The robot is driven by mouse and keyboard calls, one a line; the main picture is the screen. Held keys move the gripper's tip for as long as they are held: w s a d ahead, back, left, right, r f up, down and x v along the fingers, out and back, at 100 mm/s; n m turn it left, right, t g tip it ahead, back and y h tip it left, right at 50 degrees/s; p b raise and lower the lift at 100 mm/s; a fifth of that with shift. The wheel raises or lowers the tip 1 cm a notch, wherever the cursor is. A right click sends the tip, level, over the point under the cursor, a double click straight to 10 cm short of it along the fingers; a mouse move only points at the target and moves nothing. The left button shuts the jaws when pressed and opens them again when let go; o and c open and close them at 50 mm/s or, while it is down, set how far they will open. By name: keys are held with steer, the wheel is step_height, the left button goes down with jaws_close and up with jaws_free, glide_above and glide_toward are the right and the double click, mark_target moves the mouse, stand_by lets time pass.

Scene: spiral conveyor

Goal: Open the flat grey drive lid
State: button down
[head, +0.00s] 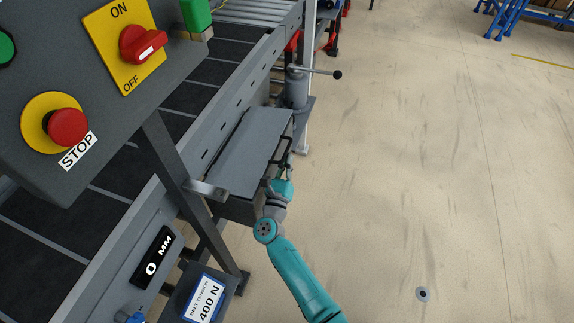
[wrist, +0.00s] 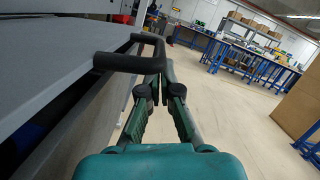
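The flat grey drive lid (head: 250,140) lies on a box on the conveyor's right side, sloping a little in the head view. It fills the left of the wrist view (wrist: 60,50), with a dark gap below its edge and a bit of blue inside. A black bar handle (wrist: 115,62) stands out from its outer edge; it also shows in the head view (head: 287,142). My gripper (wrist: 160,75) is at the near corner of the handle. Its fingers are close together and look shut on the bar; the handle hides part of the left finger.
A control panel (head: 95,95) with a red STOP button, a post and a flat metal bracket (head: 207,190) stand left of my arm. A crank with a black knob (head: 337,75) sticks out beyond the lid. The floor (head: 430,170) to the right is clear.

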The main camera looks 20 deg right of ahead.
steer(key=w+a+r+n+y, duration=0.1)
steer(key=w+a+r+n, duration=0.1)
steer(key=r, duration=0.5)
steer(key=w+a+r+n+y, duration=0.1)
steer(key=w+a+r+n, duration=0.1)
steer(key=r+n, duration=0.3)
steer(key=shift+a+r, duration=0.7)
steer(key=shift+r, duration=0.7)
steer(key=shift+s, duration=0.1)
